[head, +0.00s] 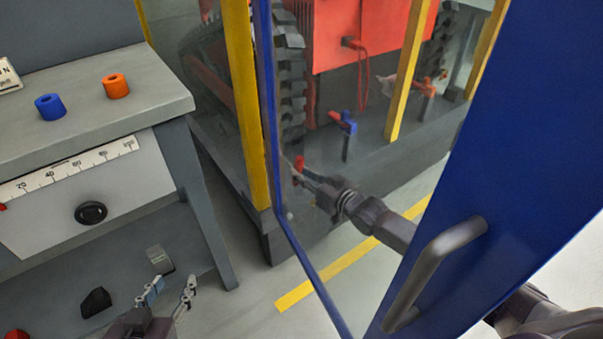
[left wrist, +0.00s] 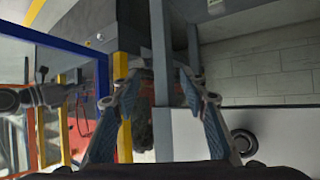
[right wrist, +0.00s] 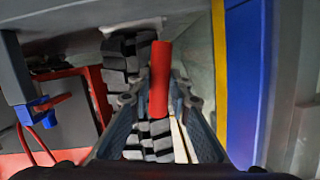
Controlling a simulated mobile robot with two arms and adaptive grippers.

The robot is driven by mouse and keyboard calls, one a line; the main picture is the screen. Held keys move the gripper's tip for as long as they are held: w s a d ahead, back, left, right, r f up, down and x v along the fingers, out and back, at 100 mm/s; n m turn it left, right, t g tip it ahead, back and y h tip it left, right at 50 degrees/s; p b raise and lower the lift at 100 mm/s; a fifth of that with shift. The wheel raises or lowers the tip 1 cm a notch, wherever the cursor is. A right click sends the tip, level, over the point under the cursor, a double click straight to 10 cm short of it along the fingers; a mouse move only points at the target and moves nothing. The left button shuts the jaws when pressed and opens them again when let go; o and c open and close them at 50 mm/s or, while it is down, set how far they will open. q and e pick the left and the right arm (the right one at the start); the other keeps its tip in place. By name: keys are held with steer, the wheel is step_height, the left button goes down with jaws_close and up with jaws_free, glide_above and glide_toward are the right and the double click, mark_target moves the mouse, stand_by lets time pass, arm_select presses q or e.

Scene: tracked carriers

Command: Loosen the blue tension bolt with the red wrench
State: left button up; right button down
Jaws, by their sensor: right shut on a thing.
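The blue tension bolt (head: 347,123) stands on the low grey deck of the carrier, behind the glass door, with a red piece at its side. A similar blue part with a red stub (right wrist: 40,106) shows at left in the right wrist view. My right gripper (head: 302,174), seen through the glass, is shut on a red bar (right wrist: 160,80), probably the red wrench; its far end is not clear. It is left of and nearer than the bolt, apart from it. My left gripper (head: 172,288) is open and empty beside the workbench; its spread fingers show in the left wrist view (left wrist: 153,80).
The blue-framed door (head: 540,120) with a grey handle (head: 435,268) stands between my head camera and my right gripper. An orange bolt (head: 428,86) stands farther right. The workbench (head: 150,90) at left bears a blue cylinder (head: 50,106) and an orange cylinder (head: 116,86).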

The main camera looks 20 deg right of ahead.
arm_select(q)
steer(key=shift+s+a+f, duration=0.1)
arm_select(e)
steer(key=shift+r, duration=0.1)
stand_by(0.3)
arm_select(q)
steer(key=s+a+f+g+p, duration=0.1)
steer(key=s+f+g, duration=0.2)
steer(key=s+f, duration=0.1)
steer(key=shift+s+a+f+y, duration=0.2)
steer(key=shift+s+a+y, duration=0.1)
steer(key=shift+s+a, duration=0.05)
arm_select(e)
steer(key=shift+n, duration=0.4)
stand_by(0.3)
arm_select(q)
steer(key=shift+s+a+f+g+y+p, duration=0.2)
steer(key=shift+s+f+g, duration=0.25)
steer(key=shift+s, duration=0.3)
steer(key=shift+s+a+f+g+y+p, duration=0.15)
steer(key=shift+s+a+f+g, duration=0.25)
steer(key=shift+s, duration=0.35)
steer(key=shift+s+a+f+g+y+p, duration=0.1)
steer(key=shift+s+a+f+g+p, duration=0.1)
steer(key=shift+s+f+g, duration=0.4)
arm_select(e)
steer(key=shift+n+h, duration=0.4)
steer(key=shift+n, duration=0.1)
